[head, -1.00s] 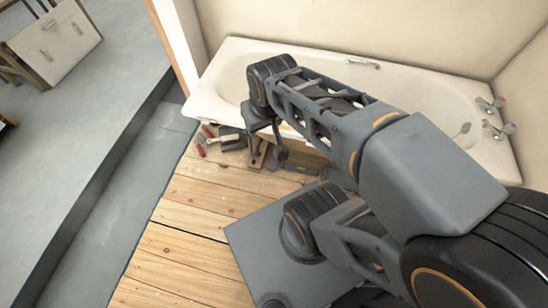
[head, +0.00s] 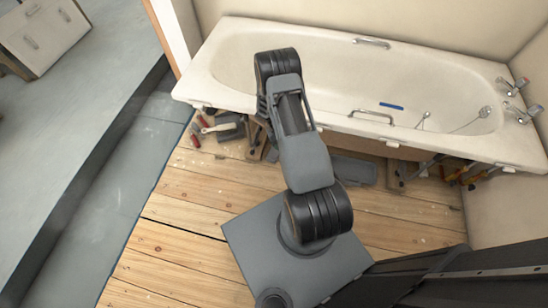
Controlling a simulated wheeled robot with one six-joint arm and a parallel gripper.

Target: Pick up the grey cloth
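I cannot make out the grey cloth for certain. A flat grey piece (head: 353,170) lies on the floorboards at the front edge of the bath, right of my arm; I cannot tell whether it is cloth. A small dark grey thing (head: 228,128) lies beside red-handled tools, left of my arm. My arm reaches from its base plate up to the bath's front rim. My gripper is hidden behind or below the arm's far end, so its fingers do not show.
The white bath (head: 230,98) runs along the back wall, with a grab handle and a blue item (head: 391,106) at its rim. Red-handled tools (head: 196,135) and wood pieces lie under its front. Bare floorboards (head: 180,235) are clear at left. Taps (head: 515,88) are at right.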

